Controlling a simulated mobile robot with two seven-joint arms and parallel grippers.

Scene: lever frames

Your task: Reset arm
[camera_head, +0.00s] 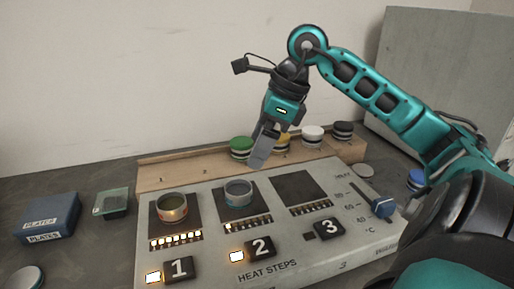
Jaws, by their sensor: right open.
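My right arm comes in from the right in teal and black. Its gripper (262,150) points down above the back edge of a grey heating panel (285,266), in front of a yellow-lidded jar (283,143). The gripper is empty. Both fingers overlap from this angle. My left gripper does not show. The panel has numbered plates 1, 2 and 3. A metal cup (171,208) sits on plate 1 and a bluish cup (238,192) on plate 2. Plate 3 (299,188) is bare. A blue slider knob (382,208) is at the panel's right.
A wooden rack (185,175) behind the panel holds jars with green (241,147), white (313,136) and black (343,131) lids. A grey board (440,70) stands at back right.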

